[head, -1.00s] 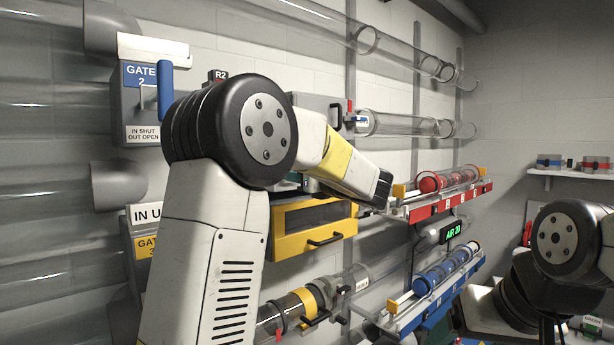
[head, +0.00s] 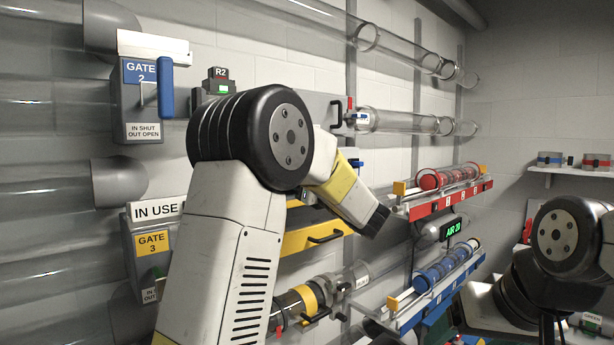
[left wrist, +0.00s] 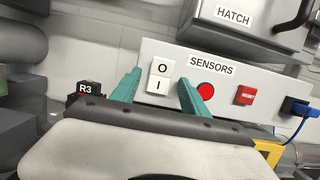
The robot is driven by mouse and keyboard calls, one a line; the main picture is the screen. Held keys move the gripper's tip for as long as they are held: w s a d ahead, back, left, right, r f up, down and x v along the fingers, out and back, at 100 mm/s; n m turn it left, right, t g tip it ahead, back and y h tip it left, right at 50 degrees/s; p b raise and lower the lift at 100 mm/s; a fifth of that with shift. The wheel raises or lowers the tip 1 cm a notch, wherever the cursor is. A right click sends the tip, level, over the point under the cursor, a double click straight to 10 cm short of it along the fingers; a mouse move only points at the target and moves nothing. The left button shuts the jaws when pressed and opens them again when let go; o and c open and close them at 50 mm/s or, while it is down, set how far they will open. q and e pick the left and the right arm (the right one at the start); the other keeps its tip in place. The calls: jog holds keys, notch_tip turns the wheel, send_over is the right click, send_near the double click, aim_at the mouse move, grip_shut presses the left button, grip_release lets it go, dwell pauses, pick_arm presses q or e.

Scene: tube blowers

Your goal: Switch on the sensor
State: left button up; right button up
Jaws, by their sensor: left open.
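The grey sensor panel (left wrist: 235,75), labelled SENSORS, crosses the left wrist view. It carries a white rocker switch (left wrist: 159,77) marked O on top and I below. A round red light (left wrist: 205,91) is to its right. My left gripper (left wrist: 158,92) is open and empty, its two teal fingertips on either side of the rocker in this view. I cannot tell whether they touch the panel. In the head view my left forearm's dark end (head: 376,221) is in front of the wall, and its fingers are hidden.
A red RESET button (left wrist: 245,95) and a blue plug (left wrist: 298,106) with a cable are on the panel's right. The HATCH box (left wrist: 240,20) is above it. An R3 box (left wrist: 88,88) is at left. A red rack (head: 447,203) and a blue rack (head: 440,285) hold clear tubes.

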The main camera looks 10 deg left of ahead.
pick_arm(q)
jog(key=v, duration=0.8)
jog(key=shift+a, duration=0.1)
jog(key=s+a+f+n+g+h, duration=0.85)
jog(key=s+a+f+n, duration=0.25)
jog(key=s+a+f, duration=0.4)
jog(key=s+d+f+n+t+h, duration=0.1)
jog(key=s+d+f+n+h, duration=0.1)
jog(key=s+d+n+h, duration=0.8)
jog(key=s+d+n, duration=0.3)
jog(key=d+n, duration=0.1)
jog(key=shift+s+t, duration=0.2)
jog(key=shift+t, duration=0.15)
